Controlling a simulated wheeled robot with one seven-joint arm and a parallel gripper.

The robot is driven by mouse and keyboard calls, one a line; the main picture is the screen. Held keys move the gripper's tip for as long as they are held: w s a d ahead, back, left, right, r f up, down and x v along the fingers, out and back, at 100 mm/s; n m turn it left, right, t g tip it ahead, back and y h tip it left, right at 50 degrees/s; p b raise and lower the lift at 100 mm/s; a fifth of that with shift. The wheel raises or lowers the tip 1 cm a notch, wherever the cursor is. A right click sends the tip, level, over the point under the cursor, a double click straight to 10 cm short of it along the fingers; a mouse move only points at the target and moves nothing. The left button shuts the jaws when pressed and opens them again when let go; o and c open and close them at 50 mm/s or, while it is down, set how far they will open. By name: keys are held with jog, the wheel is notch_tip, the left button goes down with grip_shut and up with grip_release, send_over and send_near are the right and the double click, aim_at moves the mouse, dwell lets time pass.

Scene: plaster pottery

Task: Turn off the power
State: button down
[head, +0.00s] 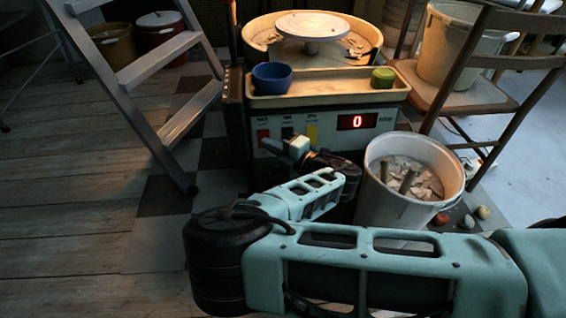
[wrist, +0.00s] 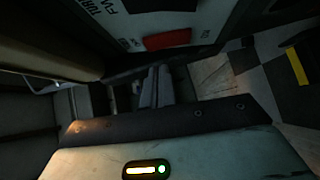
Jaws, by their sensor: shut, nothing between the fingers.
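The pottery wheel machine (head: 370,141) has a front panel with a red power switch (head: 263,135), a black switch (head: 287,132) and a yellow one (head: 312,133). Its red display (head: 357,121) is lit and reads 0. My gripper (head: 269,146) is shut and empty, just in front of the panel and below the red switch. In the wrist view the red switch (wrist: 168,39) lies just beyond my closed fingers (wrist: 156,84), with a gap in the picture. I cannot tell whether they touch the panel.
A white bucket of plaster scraps (head: 414,180) stands right of my arm. A blue bowl (head: 272,76) and a green round thing (head: 383,77) sit on the tray (head: 325,92) above the panel. A stepladder (head: 150,75) stands left, a wooden chair (head: 446,96) right.

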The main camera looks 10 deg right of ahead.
jog(key=shift+w+f+b, duration=0.15)
jog(key=shift+w+b, duration=0.35)
jog(key=shift+w, duration=0.65)
jog(key=shift+w+d+r+p, duration=0.1)
jog(key=shift+w+r+p, duration=0.25)
jog(key=shift+p, duration=0.8)
jog(key=shift+s+f+g+b, duration=0.15)
jog(key=shift+f+g+b, duration=0.15)
jog(key=shift+b, duration=0.05)
jog(key=shift+r, duration=0.1)
